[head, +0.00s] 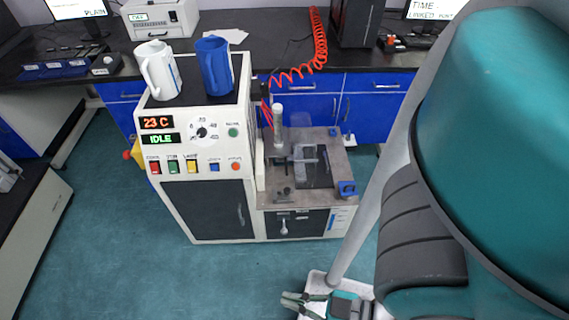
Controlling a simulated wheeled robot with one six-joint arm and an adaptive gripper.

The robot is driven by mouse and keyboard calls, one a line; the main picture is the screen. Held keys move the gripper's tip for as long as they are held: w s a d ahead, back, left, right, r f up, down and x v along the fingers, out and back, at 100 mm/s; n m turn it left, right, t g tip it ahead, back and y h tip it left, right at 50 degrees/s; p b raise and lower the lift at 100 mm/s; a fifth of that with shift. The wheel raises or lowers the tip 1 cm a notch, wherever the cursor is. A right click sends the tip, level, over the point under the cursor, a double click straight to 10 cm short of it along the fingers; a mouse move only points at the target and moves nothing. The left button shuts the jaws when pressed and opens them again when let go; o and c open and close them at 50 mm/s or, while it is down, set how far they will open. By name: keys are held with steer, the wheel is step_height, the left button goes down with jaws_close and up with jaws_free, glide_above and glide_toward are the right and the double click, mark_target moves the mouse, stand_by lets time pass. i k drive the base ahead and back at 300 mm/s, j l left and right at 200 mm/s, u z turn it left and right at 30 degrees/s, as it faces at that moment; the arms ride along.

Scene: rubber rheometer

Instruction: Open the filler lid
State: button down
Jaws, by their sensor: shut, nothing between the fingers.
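The rheometer (208,160) is a white cabinet with lit displays reading 23 C and IDLE, a dial and a row of coloured buttons. To its right is a lower work deck (335,160) with an upright pale cylinder (279,128), grey metal parts and a dark plate (315,175). A small blue part (347,188) sits at the deck's right front corner. I cannot tell which of these parts is the filler lid, or whether it is open. My large teal arm link covers the right side.
A white mug (158,72) and a blue mug (214,66) stand on the cabinet top. A red coiled hose (318,45) hangs behind the deck. A dark bench (265,35) with blue drawers runs along the back. The floor (110,235) at the left front is clear.

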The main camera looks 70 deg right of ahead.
mark_target(346, 187)
steer(key=k+l+z, duration=0.6)
steer(key=k+l, duration=0.35)
